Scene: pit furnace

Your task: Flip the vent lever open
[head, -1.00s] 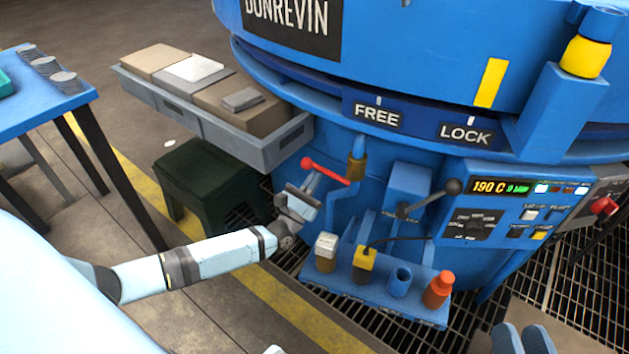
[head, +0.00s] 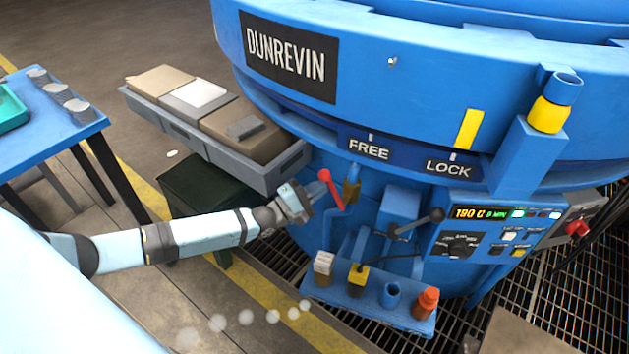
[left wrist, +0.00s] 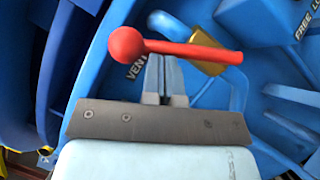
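The vent lever (head: 331,189) is a red bar with a round red knob, mounted by a brass-coloured block on the blue furnace's side. In the left wrist view the lever (left wrist: 190,51) crosses just beyond the fingertips, with its knob to the left and the brass block at right. The lettering "VENT" (left wrist: 136,71) shows partly below it. My left gripper (head: 312,195) is at the lever; its fingers (left wrist: 164,72) are together, with the bar across their tips and not clearly between them. Whether they touch it is hard to tell. My right gripper is out of view.
A grey tray of boxes (head: 285,168) juts out left of the lever, above a dark green box (head: 205,190). A blue shelf (head: 345,298) with several fittings sits below. A black-knobbed lever (head: 418,226) stands to the right.

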